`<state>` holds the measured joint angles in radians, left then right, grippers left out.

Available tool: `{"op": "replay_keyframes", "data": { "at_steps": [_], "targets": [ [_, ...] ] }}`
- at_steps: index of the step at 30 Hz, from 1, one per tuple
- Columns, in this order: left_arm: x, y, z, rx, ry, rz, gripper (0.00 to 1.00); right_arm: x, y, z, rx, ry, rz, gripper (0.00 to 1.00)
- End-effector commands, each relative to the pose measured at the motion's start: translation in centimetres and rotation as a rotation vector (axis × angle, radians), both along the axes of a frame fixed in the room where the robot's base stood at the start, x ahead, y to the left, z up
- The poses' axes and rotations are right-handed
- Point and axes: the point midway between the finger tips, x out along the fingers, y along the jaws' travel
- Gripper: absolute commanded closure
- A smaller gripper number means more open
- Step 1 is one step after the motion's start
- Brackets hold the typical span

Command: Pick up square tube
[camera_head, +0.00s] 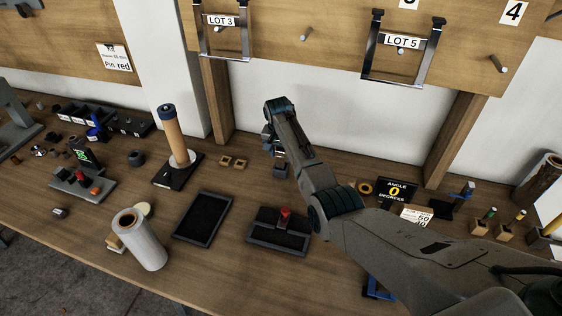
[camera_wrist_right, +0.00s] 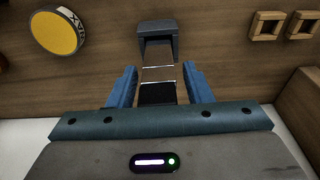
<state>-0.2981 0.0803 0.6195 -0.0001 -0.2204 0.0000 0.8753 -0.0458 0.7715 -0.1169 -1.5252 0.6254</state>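My right gripper (camera_head: 270,138) hangs over the back of the workbench, near the wall. In the right wrist view my right gripper (camera_wrist_right: 158,85) has its two blue fingers apart. A dark grey squarish block (camera_wrist_right: 158,40), perhaps the square tube, lies on the wood just beyond the fingertips. Thin bright lines and a dark patch show between the fingers; I cannot tell whether they belong to it. In the head view a small grey piece (camera_head: 279,170) shows just below the gripper. I cannot see any hold on it. My left gripper is out of view.
Two wooden square rings (camera_head: 233,161) lie left of my right gripper; they also show in the wrist view (camera_wrist_right: 285,25). A wooden post (camera_head: 217,100) stands behind. A yellow disc (camera_wrist_right: 58,32) lies nearby.

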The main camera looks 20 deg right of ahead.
Motion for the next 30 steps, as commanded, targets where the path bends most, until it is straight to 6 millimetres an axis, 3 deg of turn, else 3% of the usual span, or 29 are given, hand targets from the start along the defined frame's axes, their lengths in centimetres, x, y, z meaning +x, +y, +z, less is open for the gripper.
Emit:
{"op": "replay_keyframes", "data": {
  "at_steps": [1, 6, 7, 17, 26, 30],
  "targets": [
    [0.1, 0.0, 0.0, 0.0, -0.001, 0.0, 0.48, 0.0, 0.0, 0.0, 0.0, 0.0, 0.0, 0.65],
    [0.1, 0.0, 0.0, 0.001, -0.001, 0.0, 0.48, 0.0, 0.0, 0.0, 0.0, 0.0, 0.0, 0.98],
    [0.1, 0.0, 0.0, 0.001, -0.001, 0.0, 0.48, 0.0, 0.0, 0.1, -0.001, -0.001, 0.0, 1.0],
    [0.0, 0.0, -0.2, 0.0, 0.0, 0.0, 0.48, 0.1, 0.0, 0.4, 0.0, -0.002, 0.0, 1.0],
    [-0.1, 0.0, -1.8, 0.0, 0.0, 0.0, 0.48, 0.2, 0.0, 3.4, -0.001, -0.004, 0.0, 1.0],
    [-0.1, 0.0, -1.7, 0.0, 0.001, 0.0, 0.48, -1.0, 0.6, 3.5, -0.001, -0.001, 0.001, 1.0]
  ]
}}
